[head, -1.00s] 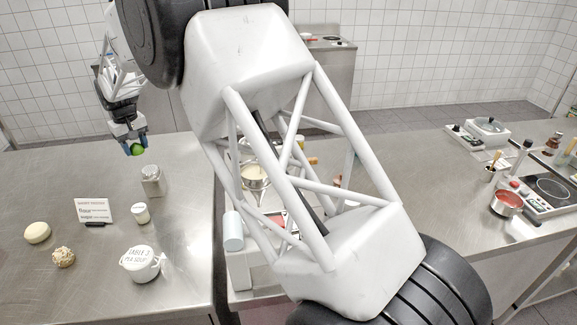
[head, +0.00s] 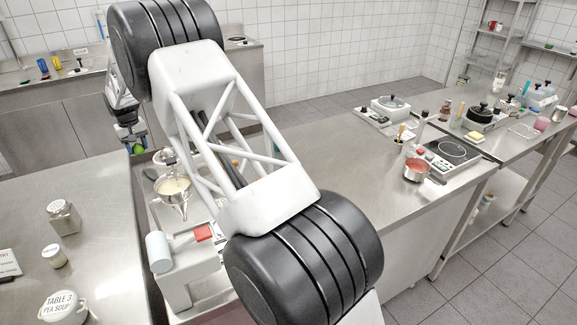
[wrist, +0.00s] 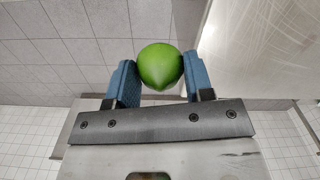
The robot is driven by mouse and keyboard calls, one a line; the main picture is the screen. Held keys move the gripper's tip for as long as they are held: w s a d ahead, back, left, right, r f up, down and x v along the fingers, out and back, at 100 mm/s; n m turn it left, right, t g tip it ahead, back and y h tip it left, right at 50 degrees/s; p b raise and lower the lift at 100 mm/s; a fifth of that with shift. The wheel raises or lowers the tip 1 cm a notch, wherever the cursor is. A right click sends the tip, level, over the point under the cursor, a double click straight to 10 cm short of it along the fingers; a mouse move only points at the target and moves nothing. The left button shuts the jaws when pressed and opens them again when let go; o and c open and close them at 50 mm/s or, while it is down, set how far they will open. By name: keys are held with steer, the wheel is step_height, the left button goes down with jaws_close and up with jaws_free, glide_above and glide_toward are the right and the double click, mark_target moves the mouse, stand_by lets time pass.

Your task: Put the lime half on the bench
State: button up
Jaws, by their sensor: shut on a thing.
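My gripper (wrist: 160,82) is shut on the lime half (wrist: 160,66), which sits between two blue fingers in the wrist view. The lime half shows its rounded green skin there; its cut face is not seen. In the head view, the gripper (head: 134,147) and the green lime half (head: 139,150) are small and held near the far right corner of the left steel bench (head: 100,215). The wrist view shows floor tiles behind the lime half and a steel surface (wrist: 250,45) to its right. Another steel bench (head: 335,150) runs across the middle.
A funnel (head: 173,190) stands by the middle bench.

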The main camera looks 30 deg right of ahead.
steer(key=w+d+f+m, duration=0.1)
steer(key=d, duration=0.9)
steer(key=w+d+f+m, duration=0.1)
steer(key=w+d+f, duration=0.1)
steer(key=d, duration=0.8)
steer(key=s+d+r, duration=0.4)
steer(key=s+d, duration=0.1)
steer(key=d, duration=0.2)
steer(key=s+d+r, duration=0.5)
steer(key=s+d, duration=0.1)
steer(key=d, duration=0.1)
steer(key=shift+d+m, duration=0.2)
steer(key=shift+m, duration=0.1)
steer(key=shift+f, duration=0.15)
steer(key=shift+f, duration=2.4)
steer(key=shift+f, duration=2.5)
